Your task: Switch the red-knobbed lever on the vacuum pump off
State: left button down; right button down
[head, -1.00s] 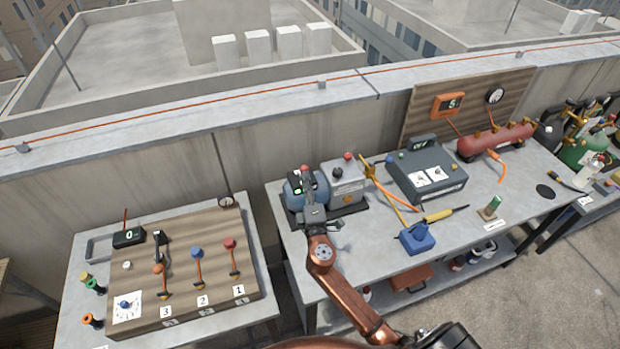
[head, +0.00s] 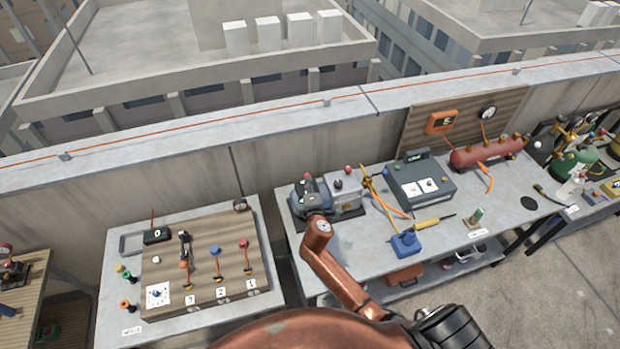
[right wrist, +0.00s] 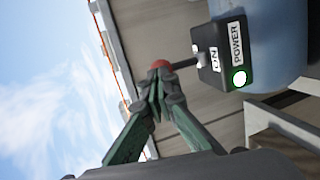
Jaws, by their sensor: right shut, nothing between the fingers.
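The vacuum pump has a blue body (right wrist: 283,40), largely covered by my right arm in the head view. In the right wrist view its black switch box (right wrist: 222,55) reads "ON" and "POWER" and has a lit green lamp (right wrist: 239,79). A dark lever sticks out from the box and ends in a red knob (right wrist: 160,65). The knob also shows small in the head view (head: 307,176). My right gripper (right wrist: 160,84) is shut and empty, its fingertips right at the knob; whether they touch it I cannot tell. My left gripper is not in view.
A grey box (head: 347,192) with a black knob stands right beside the blue body. A yellow-handled valve (head: 368,182), a dark grey unit (head: 425,184) and a blue container (head: 406,243) share the bench. A lever board (head: 220,292) stands on the left table.

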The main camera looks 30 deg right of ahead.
aim_at(306, 175)
jog(key=shift+w+r+p, duration=0.2)
jog(key=shift+r+p, duration=0.05)
jog(key=shift+p, duration=0.1)
jog(key=shift+w+d+p, duration=0.1)
jog(key=shift+w+p, duration=0.25)
jog(key=shift+p, duration=0.1)
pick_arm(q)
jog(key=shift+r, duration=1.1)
pick_arm(e)
jog(key=shift+w+d+r, duration=0.15)
jog(key=shift+w+r, duration=0.05)
jog(key=shift+w, duration=0.8)
